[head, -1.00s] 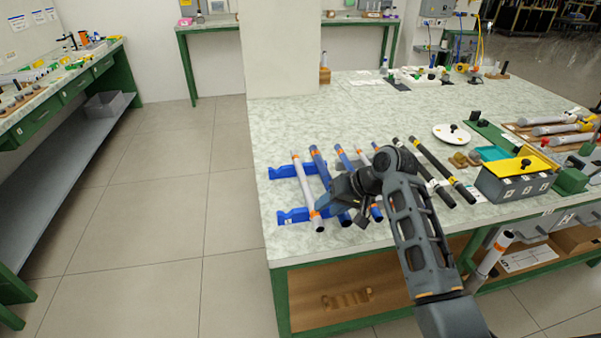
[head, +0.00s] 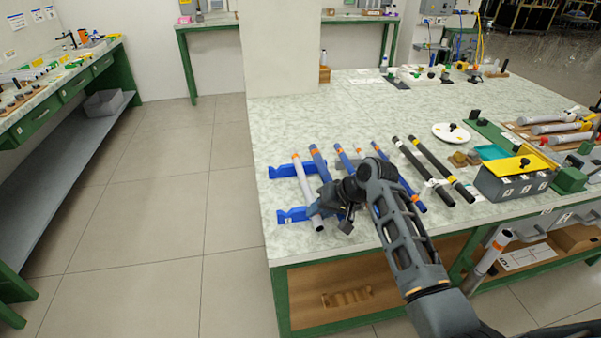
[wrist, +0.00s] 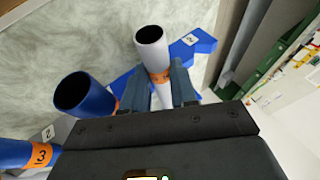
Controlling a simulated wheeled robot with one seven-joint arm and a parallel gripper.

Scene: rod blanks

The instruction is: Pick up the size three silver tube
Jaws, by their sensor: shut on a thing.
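A silver tube (head: 305,182) with orange bands lies across blue rack supports (head: 290,215) at the left of the bench. My gripper (head: 325,205) is at the tube's near part. In the wrist view, the gripper's fingers (wrist: 159,82) are shut on the silver tube (wrist: 151,48), one on each side, just at its orange band. The band's number is partly hidden and I cannot read it. A blue tube (wrist: 85,97) lies close beside it, and another blue tube's orange band (wrist: 40,153) reads 3.
More blue tubes (head: 346,160) and two black tubes (head: 425,175) lie to the right on the bench. A grey box with a yellow lid (head: 515,178) stands farther right. The floor left of the bench (head: 150,230) is clear.

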